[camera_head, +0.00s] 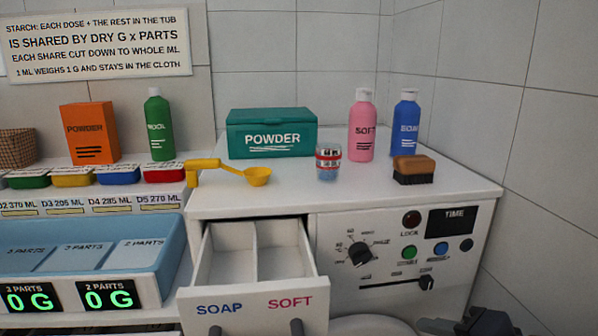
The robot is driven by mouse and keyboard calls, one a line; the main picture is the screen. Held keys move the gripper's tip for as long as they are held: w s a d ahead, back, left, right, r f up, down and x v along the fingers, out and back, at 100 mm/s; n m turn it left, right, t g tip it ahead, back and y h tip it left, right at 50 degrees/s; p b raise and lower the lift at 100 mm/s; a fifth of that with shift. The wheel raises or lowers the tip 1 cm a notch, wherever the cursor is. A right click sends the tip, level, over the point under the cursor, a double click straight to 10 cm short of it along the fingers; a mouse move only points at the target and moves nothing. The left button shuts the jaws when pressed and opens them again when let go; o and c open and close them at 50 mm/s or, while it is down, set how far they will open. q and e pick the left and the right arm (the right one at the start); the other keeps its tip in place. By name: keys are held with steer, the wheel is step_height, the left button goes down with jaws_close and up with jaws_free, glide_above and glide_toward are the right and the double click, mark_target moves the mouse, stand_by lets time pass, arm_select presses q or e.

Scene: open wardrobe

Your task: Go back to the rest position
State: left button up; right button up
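A dark grey part of my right gripper (480,322) shows at the bottom right edge, in front of the washing machine. Most of it is cut off, so I cannot see whether its fingers are open or shut. My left gripper is not in view. The machine's drawer (212,289) is pulled open, with two white compartments marked SOAP and SOFT. Both compartments look empty.
On the machine top (330,192) stand a teal POWDER box (271,133), a pink SOFT bottle (362,127), a blue bottle (405,125), a small cup (328,162), a brush (413,170) and a yellow scoop (257,176). A blue divided tub (165,262) is at left.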

steer(key=s+f+n+g+h, duration=0.2)
steer(key=s+f+n+g, duration=0.2)
steer(key=s+f+n, duration=0.6)
step_height(320, 180, up, 15)
steer(key=m+p, duration=0.1)
steer(key=p, duration=1.7)
steer(key=shift+s+d+m, duration=0.2)
steer(key=shift+d+m, duration=0.1)
steer(key=shift+f, duration=0.15)
